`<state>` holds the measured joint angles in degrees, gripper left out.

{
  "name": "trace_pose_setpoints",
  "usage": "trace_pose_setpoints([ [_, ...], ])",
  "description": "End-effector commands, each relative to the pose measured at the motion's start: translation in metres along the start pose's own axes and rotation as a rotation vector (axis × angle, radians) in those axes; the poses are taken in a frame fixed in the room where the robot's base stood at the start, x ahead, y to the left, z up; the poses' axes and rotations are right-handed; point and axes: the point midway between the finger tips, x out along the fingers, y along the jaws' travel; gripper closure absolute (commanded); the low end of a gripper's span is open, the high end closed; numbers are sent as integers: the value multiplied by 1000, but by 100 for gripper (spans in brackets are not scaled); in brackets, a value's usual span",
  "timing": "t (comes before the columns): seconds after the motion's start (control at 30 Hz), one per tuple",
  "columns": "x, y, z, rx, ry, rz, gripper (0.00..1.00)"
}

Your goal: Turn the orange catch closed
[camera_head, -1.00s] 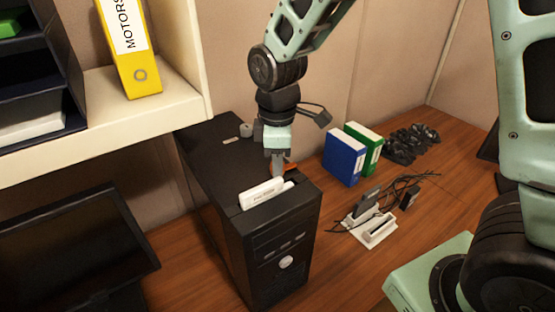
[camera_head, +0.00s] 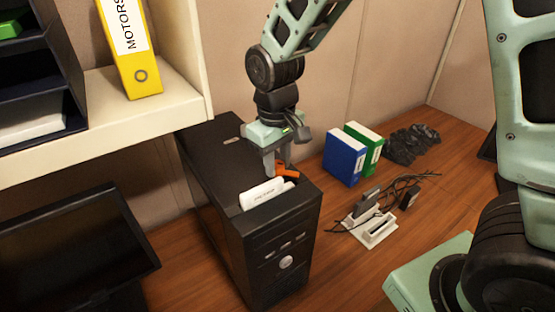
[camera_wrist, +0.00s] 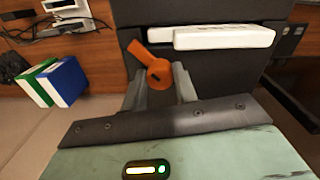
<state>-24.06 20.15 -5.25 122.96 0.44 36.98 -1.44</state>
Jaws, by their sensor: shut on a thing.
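The orange catch (camera_head: 288,172) is on top of a black computer tower (camera_head: 222,185). It also shows in the wrist view (camera_wrist: 158,70), with a round dark-slotted hub and a lever pointing to the upper left there. My gripper (camera_head: 276,162) points down over the tower top. In the wrist view my gripper (camera_wrist: 161,84) has its two grey fingers on either side of the hub and is shut on the catch. A white labelled block (camera_head: 262,194) lies right beside the catch, in a slot of the tower; it also shows in the wrist view (camera_wrist: 224,38).
Blue (camera_head: 344,157) and green (camera_head: 365,144) binders stand on the wooden desk right of the tower. A white dock with cables (camera_head: 372,229) lies nearer. A shelf with a yellow binder (camera_head: 130,50) and a dark monitor (camera_head: 75,245) are to the left.

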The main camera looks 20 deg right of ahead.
Motion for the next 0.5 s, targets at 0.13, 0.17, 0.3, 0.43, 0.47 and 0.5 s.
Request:
trace_pose_setpoints([
  [0.13, -2, 0, -1, 138, -2, 0, 94],
  [0.17, -2, 0, -1, 166, -3, 0, 94],
  [0.3, -2, 0, -1, 298, -6, 1, 94],
  [0.43, -2, 0, -1, 415, -9, 0, 94],
  [0.47, -2, 0, -1, 440, -10, 0, 94],
  [0.5, -2, 0, -1, 473, -11, 0, 94],
])
